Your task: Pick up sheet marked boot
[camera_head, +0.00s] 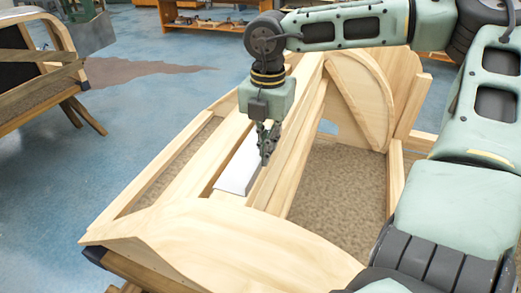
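A pale grey-white sheet (236,174) lies in the long channel between the wooden rails of the bodyframe (290,176). No boot marking is readable on it from here. My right gripper (266,155) points down over the channel, with its fingertips beside or over the sheet's right edge. The fingers are seen nearly side-on, so their opening and any contact with the sheet cannot be told. They hide a small part of the sheet and rail. My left gripper is out of view.
Curved wooden panels (362,95) rise at the frame's far end. Raised rails flank the channel. Another wooden bodyframe (40,85) with a grey metal sheet (92,34) stands at the left. A workbench (205,25) stands at the back. Blue floor (150,105) is clear between them.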

